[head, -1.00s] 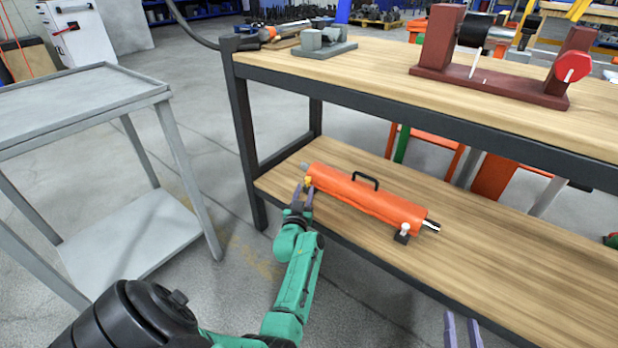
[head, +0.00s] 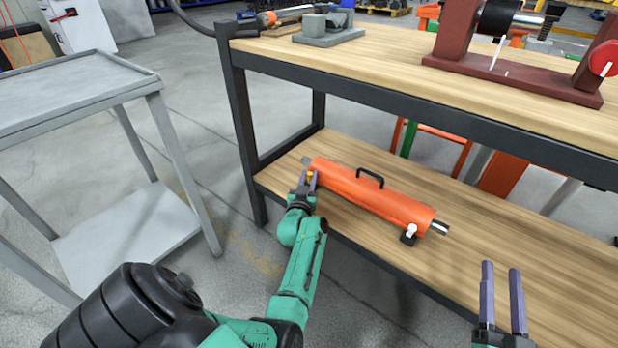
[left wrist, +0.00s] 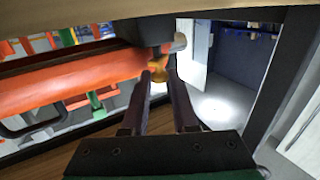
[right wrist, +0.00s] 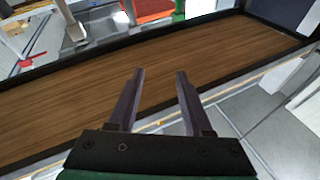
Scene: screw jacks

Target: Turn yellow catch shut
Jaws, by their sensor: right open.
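The yellow catch (head: 310,175) is at the far left end of the orange cylinder (head: 372,197), which lies on the lower wooden shelf. My left gripper (head: 308,180) is at the catch. In the left wrist view, its fingertips lie on both sides of the yellow catch (left wrist: 158,78) and appear shut on it, under a dark fitting. The fingers hide part of the catch. My right gripper (head: 502,268) is open and empty near the shelf's front edge. It also shows open over bare wood in the right wrist view (right wrist: 160,75).
The cylinder has a black handle (head: 370,177) on top and a white-knobbed fitting (head: 409,234) at its near right end. The upper tabletop (head: 390,65) overhangs the shelf. A grey cart (head: 75,90) stands left. The shelf's right part is clear.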

